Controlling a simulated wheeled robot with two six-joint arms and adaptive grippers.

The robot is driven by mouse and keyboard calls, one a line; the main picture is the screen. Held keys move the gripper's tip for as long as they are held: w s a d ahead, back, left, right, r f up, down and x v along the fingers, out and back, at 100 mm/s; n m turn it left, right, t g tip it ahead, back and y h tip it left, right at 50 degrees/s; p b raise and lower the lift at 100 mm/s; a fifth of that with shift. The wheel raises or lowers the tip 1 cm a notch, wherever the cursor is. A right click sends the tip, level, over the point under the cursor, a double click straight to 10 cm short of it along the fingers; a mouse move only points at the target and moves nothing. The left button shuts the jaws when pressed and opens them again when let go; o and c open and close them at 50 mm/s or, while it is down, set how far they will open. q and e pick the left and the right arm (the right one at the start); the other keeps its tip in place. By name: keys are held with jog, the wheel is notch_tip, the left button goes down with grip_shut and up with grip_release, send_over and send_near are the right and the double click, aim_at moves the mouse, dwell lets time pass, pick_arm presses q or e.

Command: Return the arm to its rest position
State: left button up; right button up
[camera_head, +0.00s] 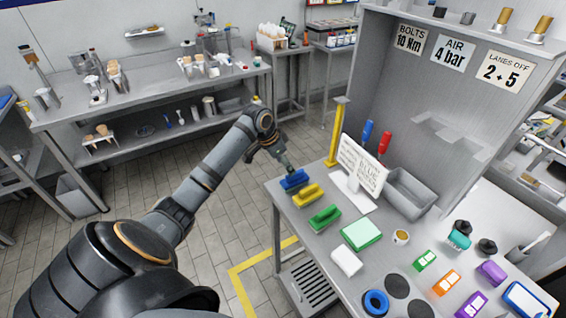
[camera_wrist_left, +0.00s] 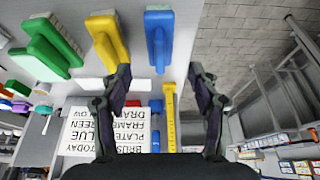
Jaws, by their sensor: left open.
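My left arm (camera_head: 215,170) reaches in from the left in the head view. The blue brush (camera_wrist_left: 158,28) lies ahead of the fingertips there, apart from both fingers as far as I can see. A yellow brush (camera_head: 308,195) and a green brush (camera_head: 325,218) lie beside the blue one. My right gripper is not in view.
A white sign (camera_head: 361,167) stands behind the brushes, near a yellow post (camera_head: 336,135) and a grey bin (camera_head: 409,194).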

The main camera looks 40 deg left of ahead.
pick_arm(q)
jog(key=shift+v, duration=0.95)
